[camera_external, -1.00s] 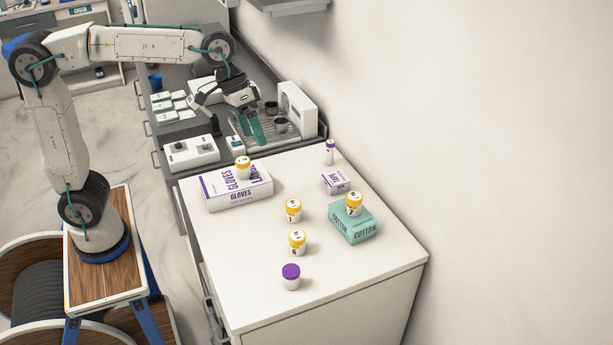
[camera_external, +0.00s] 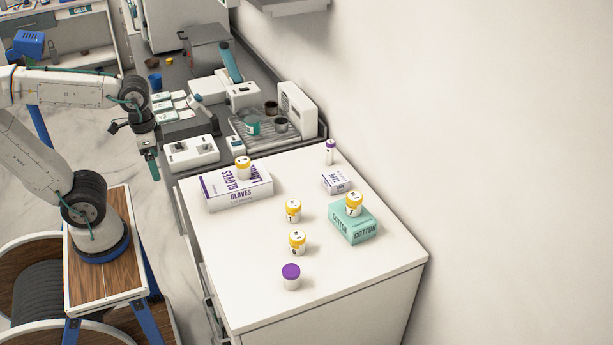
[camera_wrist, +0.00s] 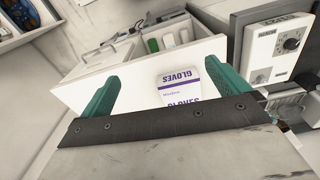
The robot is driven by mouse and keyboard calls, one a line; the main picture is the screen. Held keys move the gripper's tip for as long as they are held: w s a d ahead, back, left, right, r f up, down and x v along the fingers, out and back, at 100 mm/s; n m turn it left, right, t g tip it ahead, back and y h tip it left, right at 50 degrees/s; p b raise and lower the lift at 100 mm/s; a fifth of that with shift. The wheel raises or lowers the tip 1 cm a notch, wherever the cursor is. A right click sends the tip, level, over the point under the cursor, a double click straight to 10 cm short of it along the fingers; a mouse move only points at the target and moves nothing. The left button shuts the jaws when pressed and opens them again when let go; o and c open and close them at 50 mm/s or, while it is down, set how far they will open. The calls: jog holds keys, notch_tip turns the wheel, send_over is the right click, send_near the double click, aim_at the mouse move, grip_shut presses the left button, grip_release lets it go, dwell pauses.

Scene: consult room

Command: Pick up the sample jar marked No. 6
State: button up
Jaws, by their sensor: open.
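Several white sample jars with yellow lids show in the external view. One jar (camera_external: 297,243) stands at the front of the white counter (camera_external: 230,290); its small label looks like a 6, but I cannot read it for sure. Another jar (camera_external: 293,211) stands just behind it, seemingly marked 1 or 7. A third jar (camera_external: 354,204), seemingly marked 7, is on the green cotton box (camera_external: 354,224). A fourth jar (camera_external: 243,167), its number unreadable, is on the gloves box (camera_external: 236,190). My gripper (camera_external: 151,170) is open and empty, left of the counter. Its teal fingers are apart in the wrist view (camera_wrist: 162,70).
A purple-lidded jar (camera_external: 291,277) stands at the counter's front. A small tape box (camera_external: 337,182) and a purple-capped bottle (camera_external: 330,152) are at the back. A wall (camera_external: 500,150) bounds the right. The gloves box (camera_wrist: 178,87) shows between my fingers in the wrist view.

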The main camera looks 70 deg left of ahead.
jog(key=shift+n+t, duration=0.4)
jog(key=shift+n, duration=0.1)
jog(key=s, duration=0.1)
jog(key=s+a, duration=0.1)
jog(key=s+a+f, duration=0.1)
jog(key=s, duration=0.1)
jog(key=shift+a, duration=0.25)
jog(key=c, duration=0.7)
jog(key=shift+c, duration=0.2)
jog(key=shift+r, duration=0.1)
